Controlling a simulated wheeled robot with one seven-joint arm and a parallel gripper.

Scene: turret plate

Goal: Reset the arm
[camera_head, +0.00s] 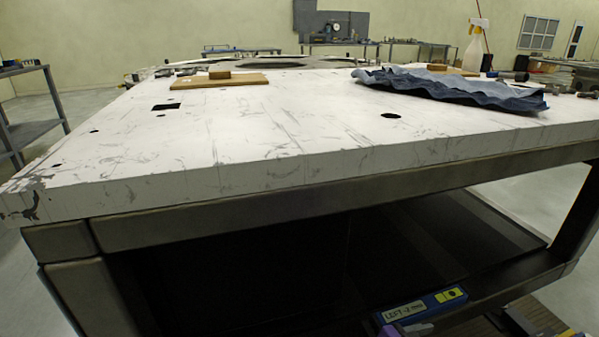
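A crumpled blue cloth (450,90) and a spray bottle (474,48) are on the table's right. A wooden board (190,82) bearing a small block lies at back left. A box marked LEFT-2 (405,312) sits low at front right. Bare floor (35,285) shows at left.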

